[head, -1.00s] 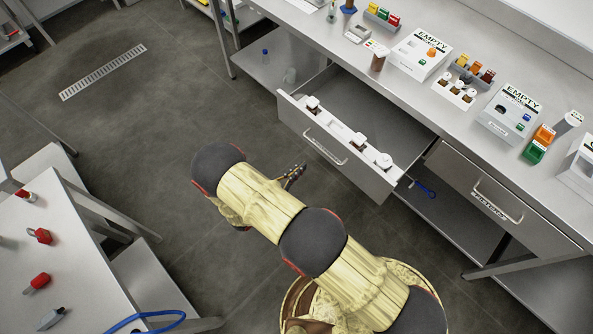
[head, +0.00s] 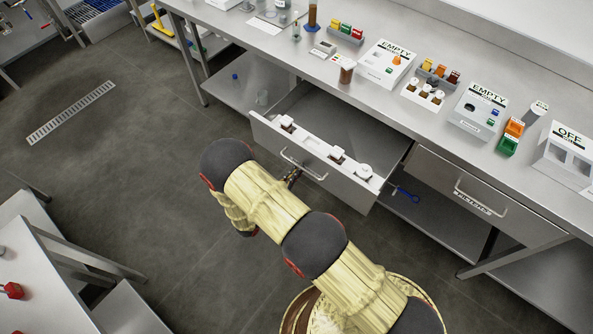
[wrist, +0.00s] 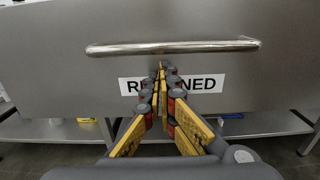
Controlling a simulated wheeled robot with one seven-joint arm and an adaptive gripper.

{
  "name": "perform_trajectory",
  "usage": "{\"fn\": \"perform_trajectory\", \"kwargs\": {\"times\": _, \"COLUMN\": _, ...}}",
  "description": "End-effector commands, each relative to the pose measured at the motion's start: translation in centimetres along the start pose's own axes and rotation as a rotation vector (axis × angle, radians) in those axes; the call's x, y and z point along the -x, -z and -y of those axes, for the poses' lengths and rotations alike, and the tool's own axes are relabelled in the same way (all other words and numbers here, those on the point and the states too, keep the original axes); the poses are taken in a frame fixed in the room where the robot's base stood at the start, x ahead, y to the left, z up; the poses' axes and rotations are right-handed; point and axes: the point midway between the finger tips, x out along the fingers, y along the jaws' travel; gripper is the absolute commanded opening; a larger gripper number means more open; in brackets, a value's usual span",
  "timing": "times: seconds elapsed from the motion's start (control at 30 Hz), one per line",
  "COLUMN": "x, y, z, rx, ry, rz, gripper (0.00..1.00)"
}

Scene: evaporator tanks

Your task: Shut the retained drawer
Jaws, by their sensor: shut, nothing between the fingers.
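The retained drawer (head: 343,186) stands pulled open from the bench in the head view. In the wrist view its grey front (wrist: 60,65) fills the picture, with a bar handle (wrist: 172,47) and a white label (wrist: 205,84) reading "RE...NED", its middle hidden by my fingers. Small white-topped items (head: 337,154) sit along the inside of the drawer front. My gripper (wrist: 162,66) is shut and empty, its fingertips just below the handle at the drawer front; I cannot tell whether they touch. In the head view my gripper (head: 293,175) is partly hidden by my arm.
A second drawer (head: 440,177) to the right is shut. The bench top (head: 225,25) holds boxes, jars and coloured blocks. A lower shelf (head: 235,85) runs beneath. A side table (head: 40,280) stands at lower left. The floor left of my arm is clear.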

Motion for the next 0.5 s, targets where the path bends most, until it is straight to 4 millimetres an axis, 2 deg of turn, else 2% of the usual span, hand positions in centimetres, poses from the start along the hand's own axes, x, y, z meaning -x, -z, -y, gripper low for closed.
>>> {"fn": "perform_trajectory", "kwargs": {"times": 0.17, "x": -0.5, "y": 0.0, "z": 0.0, "rx": 0.0, "ry": 0.001, "rz": 0.0, "gripper": 0.0}}
{"fn": "perform_trajectory", "kwargs": {"times": 0.27, "x": -1.4, "y": 0.1, "z": 0.1, "rx": 0.0, "ry": 0.002, "rz": 0.0, "gripper": 0.0}}
{"fn": "perform_trajectory", "kwargs": {"times": 0.37, "x": -3.0, "y": 0.0, "z": 0.1, "rx": -0.002, "ry": 0.004, "rz": 0.0, "gripper": 0.0}}
{"fn": "perform_trajectory", "kwargs": {"times": 0.5, "x": -6.1, "y": 0.1, "z": 0.1, "rx": -0.001, "ry": 0.006, "rz": 0.0, "gripper": 0.0}}
